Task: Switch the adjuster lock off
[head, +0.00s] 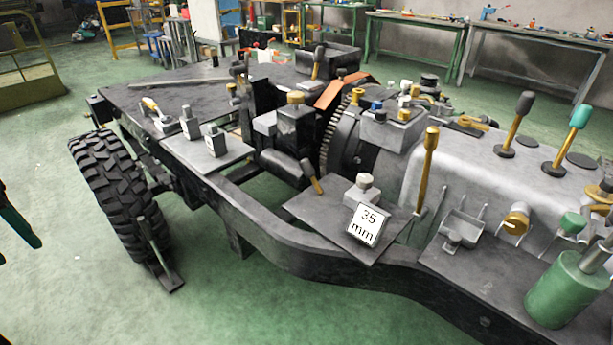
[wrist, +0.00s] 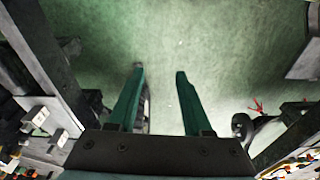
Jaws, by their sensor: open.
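No part in view is labelled as the adjuster lock, so I cannot tell which one it is. My gripper (wrist: 160,70) is open and empty, with two green fingers over bare floor in the wrist view. In the head view, only a green part of my gripper (head: 17,222) shows at the left edge, apart from the chassis.
The black tyre (head: 115,195) and its stand (head: 160,262) are at the chassis's left side. Tall levers (head: 515,122) and a green cylinder (head: 563,290) rise at the right. Workbenches (head: 540,62) stand behind. Green floor in front of the chassis (head: 110,310) is clear.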

